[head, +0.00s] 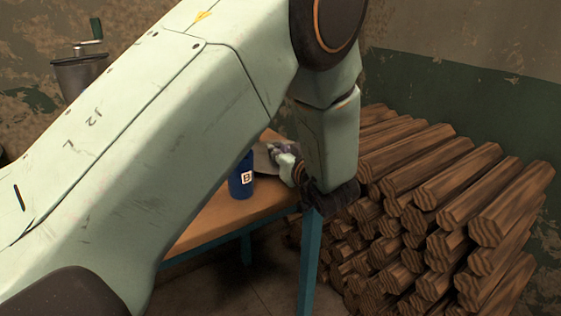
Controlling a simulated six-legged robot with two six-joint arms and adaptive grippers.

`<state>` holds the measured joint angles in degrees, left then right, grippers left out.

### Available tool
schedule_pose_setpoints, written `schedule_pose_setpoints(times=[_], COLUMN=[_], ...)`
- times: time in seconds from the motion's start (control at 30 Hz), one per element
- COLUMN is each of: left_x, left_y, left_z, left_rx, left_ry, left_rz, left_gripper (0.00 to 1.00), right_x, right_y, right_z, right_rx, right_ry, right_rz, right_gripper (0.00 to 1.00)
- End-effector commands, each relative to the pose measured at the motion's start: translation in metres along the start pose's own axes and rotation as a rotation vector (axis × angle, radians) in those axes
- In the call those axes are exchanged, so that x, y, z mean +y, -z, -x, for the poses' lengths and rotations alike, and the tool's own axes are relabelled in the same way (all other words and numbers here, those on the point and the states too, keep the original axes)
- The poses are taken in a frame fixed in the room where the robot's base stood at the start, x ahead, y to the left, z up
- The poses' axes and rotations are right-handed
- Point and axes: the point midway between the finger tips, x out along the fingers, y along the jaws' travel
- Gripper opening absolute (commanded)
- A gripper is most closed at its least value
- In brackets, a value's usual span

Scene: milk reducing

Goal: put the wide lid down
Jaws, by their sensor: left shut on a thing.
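My left arm crosses the view from the left and hides much of the table. My left gripper (281,154) is small and partly hidden at the end of this arm, over the table's right part. It is shut on a grey, flat-looking piece that seems to be the wide lid (262,163); only part of it shows between the arm and the fingers. A blue container with a white "B" label (240,182) stands upright on the table, just left of the gripper. I cannot tell whether the lid touches the table. My right gripper is not in view.
The wooden table (209,221) has a blue-green frame; its front part is bare. A large stack of logs (430,205) lies right of it, close to my wrist. A metal vessel with a crank (80,75) stands at the upper left.

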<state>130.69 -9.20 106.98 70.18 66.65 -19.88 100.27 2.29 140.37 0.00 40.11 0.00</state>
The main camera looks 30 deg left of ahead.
Motion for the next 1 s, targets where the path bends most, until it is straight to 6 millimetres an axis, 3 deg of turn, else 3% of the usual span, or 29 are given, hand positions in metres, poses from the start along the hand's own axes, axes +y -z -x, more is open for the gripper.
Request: schedule_pose_setpoints(times=[0.1, 0.43, 0.47, 0.7, 1.0], left_x=[-0.0001, -0.0002, -0.0002, -0.0002, -0.0001], left_y=[-0.0149, -0.0161, -0.0161, -0.0156, -0.0151], left_z=[-0.0024, -0.0025, -0.0024, -0.0024, -0.0023], left_rx=[0.001, 0.000, 0.000, 0.000, 0.000], left_ry=[0.001, 0.001, 0.001, 0.001, 0.000], left_rz=[0.001, 0.000, 0.000, 0.000, 0.000], left_gripper=[0.00, 0.00, 0.21, 0.41, 0.42], right_x=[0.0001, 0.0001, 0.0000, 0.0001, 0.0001], right_y=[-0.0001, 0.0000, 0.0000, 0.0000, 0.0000], right_z=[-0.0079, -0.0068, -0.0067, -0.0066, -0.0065], right_rx=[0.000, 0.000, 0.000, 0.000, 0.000], right_ry=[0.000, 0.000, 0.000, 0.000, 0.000], right_rz=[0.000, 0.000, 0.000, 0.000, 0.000], right_gripper=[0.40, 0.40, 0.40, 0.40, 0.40])
